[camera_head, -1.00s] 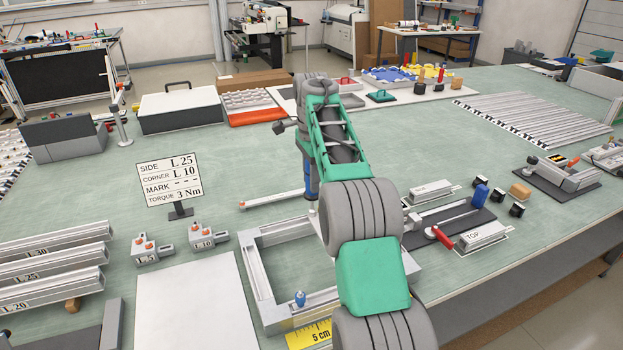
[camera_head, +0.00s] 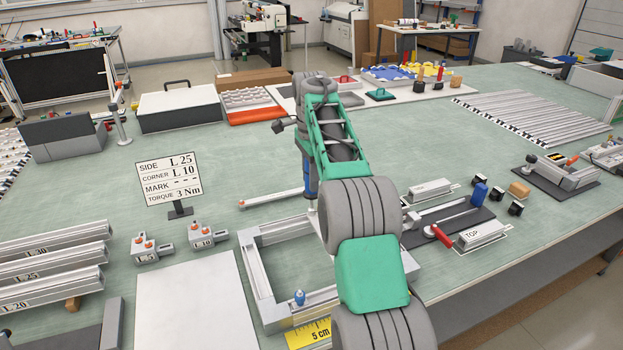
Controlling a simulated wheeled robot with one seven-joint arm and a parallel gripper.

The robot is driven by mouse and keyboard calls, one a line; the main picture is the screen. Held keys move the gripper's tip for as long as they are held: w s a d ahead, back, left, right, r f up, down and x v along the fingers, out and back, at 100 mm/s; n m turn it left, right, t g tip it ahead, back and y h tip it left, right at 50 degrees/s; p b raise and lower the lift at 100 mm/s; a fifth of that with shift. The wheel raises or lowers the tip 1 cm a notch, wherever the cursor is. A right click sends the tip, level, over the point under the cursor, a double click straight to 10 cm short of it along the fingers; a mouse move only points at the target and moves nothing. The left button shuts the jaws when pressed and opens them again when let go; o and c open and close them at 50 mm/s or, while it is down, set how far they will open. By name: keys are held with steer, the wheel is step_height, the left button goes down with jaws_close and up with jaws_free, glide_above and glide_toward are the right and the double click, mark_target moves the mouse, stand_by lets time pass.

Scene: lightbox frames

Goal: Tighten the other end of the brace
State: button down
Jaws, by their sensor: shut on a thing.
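A pale aluminium frame (camera_head: 262,272) lies flat on the green bench, its right part hidden behind my arm. A slim pale bar with an orange-red tip (camera_head: 272,198) lies just beyond it; I cannot tell whether this is the brace. My gripper (camera_head: 308,172) is mostly hidden by my own arm, which reaches over the frame and bends down at its far side. It is shut on a blue upright tool (camera_head: 310,186), whose pale lower end is near the frame's far side. Contact with a screw cannot be seen. A small blue-topped piece (camera_head: 299,298) stands at the frame's near side.
A sign (camera_head: 169,178) reads SIDE L 25, CORNER L 10, TORQUE 3 Nm. Corner pieces (camera_head: 208,235) and a white panel (camera_head: 190,305) are left of the frame. A red-handled fixture (camera_head: 440,237) stands right. Open bench lies beyond the frame.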

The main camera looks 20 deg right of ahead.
steer(key=shift+r+p, duration=0.5)
steer(key=shift+p, duration=0.1)
steer(key=shift+r+p, duration=1.45)
steer(key=shift+r, duration=0.45)
